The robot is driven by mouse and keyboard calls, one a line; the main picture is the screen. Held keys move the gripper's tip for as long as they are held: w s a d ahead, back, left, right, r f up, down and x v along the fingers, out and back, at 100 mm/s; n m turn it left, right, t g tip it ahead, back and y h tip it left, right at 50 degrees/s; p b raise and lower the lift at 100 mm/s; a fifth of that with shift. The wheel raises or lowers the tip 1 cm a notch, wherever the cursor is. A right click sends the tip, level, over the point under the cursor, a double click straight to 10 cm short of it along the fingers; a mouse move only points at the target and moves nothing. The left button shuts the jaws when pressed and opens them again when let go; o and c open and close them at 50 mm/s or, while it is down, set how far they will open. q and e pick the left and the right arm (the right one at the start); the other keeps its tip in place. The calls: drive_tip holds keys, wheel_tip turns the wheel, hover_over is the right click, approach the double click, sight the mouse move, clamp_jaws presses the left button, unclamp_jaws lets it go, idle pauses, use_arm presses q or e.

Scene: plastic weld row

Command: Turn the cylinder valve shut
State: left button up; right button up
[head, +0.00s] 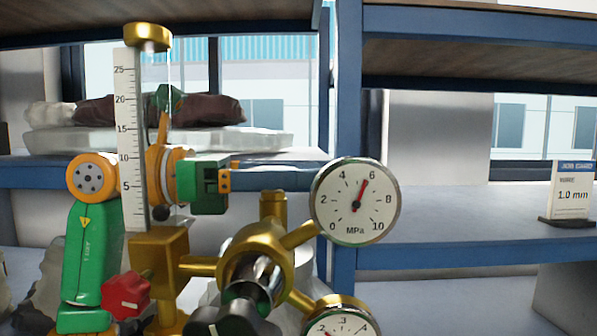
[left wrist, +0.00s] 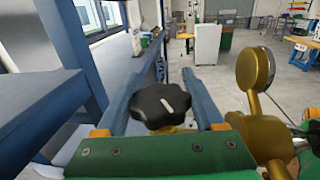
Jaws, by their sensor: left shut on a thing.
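My left gripper (head: 228,182) comes in from the left behind the brass regulator (head: 255,248). Its fingers point right and their tips are hidden behind the pressure gauge (head: 356,202). In the left wrist view my left gripper (left wrist: 168,98) has its two fingers on either side of a black lobed valve knob (left wrist: 160,104) with a white bar on top, and it is shut on it. This knob is hidden in the head view. The gauge needle points a little under 6 MPa. My right gripper is in neither view.
A flow tube with a scale (head: 132,140), a red knob (head: 127,294), a black front knob (head: 232,318) and a lower gauge (head: 340,318) crowd the front. A blue shelf rack (head: 345,110) stands behind, with a job card (head: 573,190) at the right.

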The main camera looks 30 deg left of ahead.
use_arm(q)
drive_tip(key=shift+g, duration=0.3)
drive_tip(key=m+g+h+p, duration=0.1)
drive_tip(key=g, duration=0.1)
drive_tip(key=m+g+h+p, duration=0.1)
drive_tip(key=p, duration=0.1)
drive_tip(key=s+m+g+h+p, duration=0.1)
drive_tip(key=m+g+p, duration=0.1)
drive_tip(key=shift+d+r+g, duration=0.25)
drive_tip(key=shift+r+g, duration=0.05)
drive_tip(key=shift+s+f+m+g+h+p, duration=0.15)
drive_tip(key=shift+m+g+h+p, duration=0.3)
drive_tip(key=shift+m+g, duration=0.6)
drive_tip(key=shift+s+d+f+m+g, duration=0.1)
drive_tip(key=shift+s+m+g, duration=0.1)
drive_tip(key=shift+m+g, duration=0.75)
drive_tip(key=shift+s+f+m+g, duration=0.15)
drive_tip(key=shift+m+g, duration=0.25)
drive_tip(key=shift+g, duration=1)
drive_tip(key=shift+s+r, duration=0.1)
drive_tip(key=o, duration=1.4)
drive_tip(key=shift+c, duration=0.2)
